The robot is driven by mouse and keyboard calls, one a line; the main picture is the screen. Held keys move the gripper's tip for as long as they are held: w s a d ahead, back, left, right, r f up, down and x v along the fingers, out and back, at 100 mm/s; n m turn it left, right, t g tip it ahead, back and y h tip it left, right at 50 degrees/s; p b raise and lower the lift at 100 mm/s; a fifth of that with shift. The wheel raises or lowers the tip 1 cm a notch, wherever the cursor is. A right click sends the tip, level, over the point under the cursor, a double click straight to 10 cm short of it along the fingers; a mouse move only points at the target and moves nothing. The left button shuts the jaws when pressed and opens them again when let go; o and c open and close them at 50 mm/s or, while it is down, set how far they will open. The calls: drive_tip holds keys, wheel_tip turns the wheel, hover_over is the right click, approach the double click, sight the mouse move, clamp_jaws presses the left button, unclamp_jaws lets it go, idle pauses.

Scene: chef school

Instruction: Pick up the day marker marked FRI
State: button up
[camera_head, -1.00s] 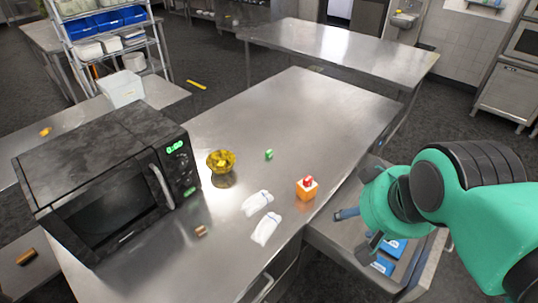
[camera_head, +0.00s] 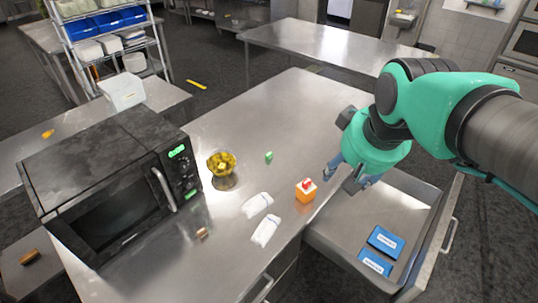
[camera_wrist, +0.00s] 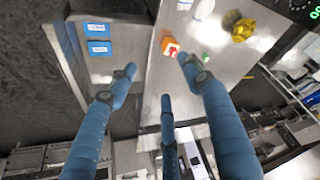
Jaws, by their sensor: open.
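No FRI lettering is legible, so I cannot tell which item is the marker. Two blue pieces with white labels, one (camera_head: 386,241) and another (camera_head: 375,263), lie flat in the open drawer (camera_head: 345,238). In the wrist view they are at upper left, one (camera_wrist: 96,37) and the other (camera_wrist: 98,56), their labels unreadable. My gripper (camera_head: 352,174) is open and empty above the counter's right edge, behind and right of an orange cube (camera_head: 304,195) with a red piece (camera_head: 307,183) on top. In the wrist view my gripper (camera_wrist: 158,72) has its blue fingers spread, apart from everything.
On the counter (camera_head: 300,110) are a green cube (camera_head: 268,157), a bowl of yellow pieces (camera_head: 221,164), two white cloth-like items (camera_head: 257,204), a small brown block (camera_head: 202,233) and a black microwave (camera_head: 105,185). The counter's far part is clear.

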drive_tip(key=w+a+r+n+g+p, duration=0.1)
drive_tip(key=w+p, duration=0.1)
drive_tip(key=w, duration=0.6)
drive_tip(key=w+a+r+n+p, duration=0.1)
drive_tip(key=w+r+p, duration=0.1)
drive_tip(key=w, duration=0.6)
drive_tip(key=n+g+p, duration=0.4)
drive_tip(key=n+p, duration=0.2)
drive_tip(key=p, duration=0.5)
hover_over(270, 154)
wheel_tip(270, 154, down, 29)
drive_tip(key=shift+s+r, duration=0.1)
drive_tip(key=shift+r, duration=0.05)
drive_tip(key=shift+f+p, duration=0.3)
drive_tip(key=shift+f, duration=4.05)
drive_tip(key=shift+f+p, duration=0.4)
drive_tip(key=shift+f, duration=2.15)
